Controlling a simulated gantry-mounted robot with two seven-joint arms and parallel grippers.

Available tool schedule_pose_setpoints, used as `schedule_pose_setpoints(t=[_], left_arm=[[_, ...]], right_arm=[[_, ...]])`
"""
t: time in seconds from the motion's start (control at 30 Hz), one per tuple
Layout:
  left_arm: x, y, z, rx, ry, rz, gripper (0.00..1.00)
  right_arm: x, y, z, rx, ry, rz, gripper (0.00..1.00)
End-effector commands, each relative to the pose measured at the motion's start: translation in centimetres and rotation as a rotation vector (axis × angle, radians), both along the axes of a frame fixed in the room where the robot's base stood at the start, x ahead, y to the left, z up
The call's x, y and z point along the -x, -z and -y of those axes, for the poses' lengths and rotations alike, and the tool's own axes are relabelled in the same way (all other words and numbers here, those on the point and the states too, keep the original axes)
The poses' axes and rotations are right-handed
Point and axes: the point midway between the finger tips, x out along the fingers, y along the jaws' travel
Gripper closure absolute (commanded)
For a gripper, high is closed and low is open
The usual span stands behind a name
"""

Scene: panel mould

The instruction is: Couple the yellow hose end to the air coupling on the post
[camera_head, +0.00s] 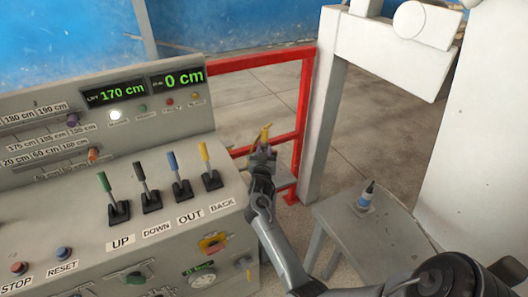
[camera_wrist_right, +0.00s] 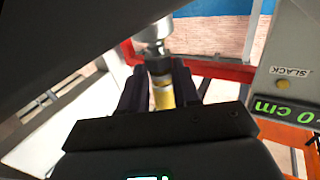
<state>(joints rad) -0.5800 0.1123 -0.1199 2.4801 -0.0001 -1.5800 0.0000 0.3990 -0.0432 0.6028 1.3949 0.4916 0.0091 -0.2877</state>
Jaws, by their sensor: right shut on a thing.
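My right gripper (camera_head: 263,152) is beyond the right edge of the control console, near the red railing. It is shut on the yellow hose end (camera_head: 265,133), whose yellow part sticks up above the fingers. In the right wrist view the yellow hose end (camera_wrist_right: 163,96) sits between the dark fingers of the right gripper (camera_wrist_right: 160,90). A dark collar and a silver metal cylinder (camera_wrist_right: 153,30) lie in line with it beyond the fingertips. I cannot tell whether this cylinder is the air coupling or part of the hose end. My left gripper is not in view.
The grey console (camera_head: 175,225) with several levers fills the left; its displays (camera_head: 145,87) read 170 cm and 0 cm. The red railing (camera_head: 301,105) stands close behind the gripper. A white frame post (camera_head: 322,120) rises nearby.

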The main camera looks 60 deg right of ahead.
Motion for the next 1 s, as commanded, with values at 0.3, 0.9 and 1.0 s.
schedule_pose_setpoints(t=[0.3, 0.9, 1.0], left_arm=[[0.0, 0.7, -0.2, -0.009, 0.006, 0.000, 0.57], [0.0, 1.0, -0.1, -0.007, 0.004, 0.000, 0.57], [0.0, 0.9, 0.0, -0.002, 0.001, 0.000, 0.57]], right_arm=[[0.1, 1.7, -0.1, -0.005, -0.001, -0.010, 1.00], [0.1, 2.5, -0.3, -0.011, -0.002, -0.015, 0.39], [0.1, 2.4, -0.4, -0.011, -0.003, -0.014, 0.39]])
